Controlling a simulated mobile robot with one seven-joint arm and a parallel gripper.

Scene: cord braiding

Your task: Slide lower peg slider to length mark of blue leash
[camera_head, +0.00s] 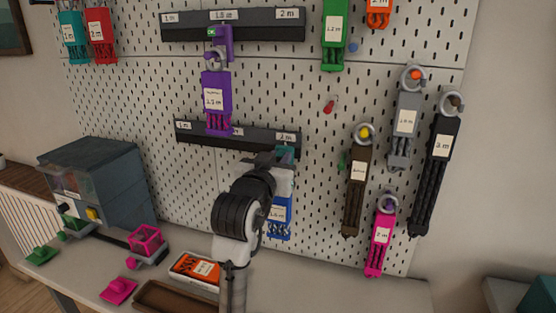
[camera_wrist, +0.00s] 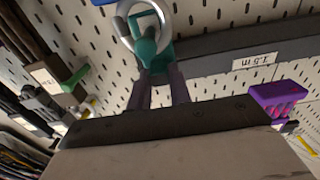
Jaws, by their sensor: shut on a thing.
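The dark lower rail (camera_head: 240,139) on the pegboard carries length labels; its 2 m label (camera_head: 287,138) is at the right end, and its 1.5 m label shows in the wrist view (camera_wrist: 255,60). The teal lower peg slider (camera_head: 287,153) is near the right end, just below the 2 m label. My gripper (camera_wrist: 160,80) is shut on the slider, which shows teal between the fingertips (camera_wrist: 149,48) inside a pale ring. The blue leash (camera_head: 279,215) hangs below, partly hidden by my arm; its label is too small to read surely.
Brown (camera_head: 355,190), grey (camera_head: 404,125), black (camera_head: 434,170) and pink (camera_head: 380,245) leashes hang at right. A dark machine (camera_head: 105,175) and an orange-labelled box (camera_head: 195,268) stand on the table.

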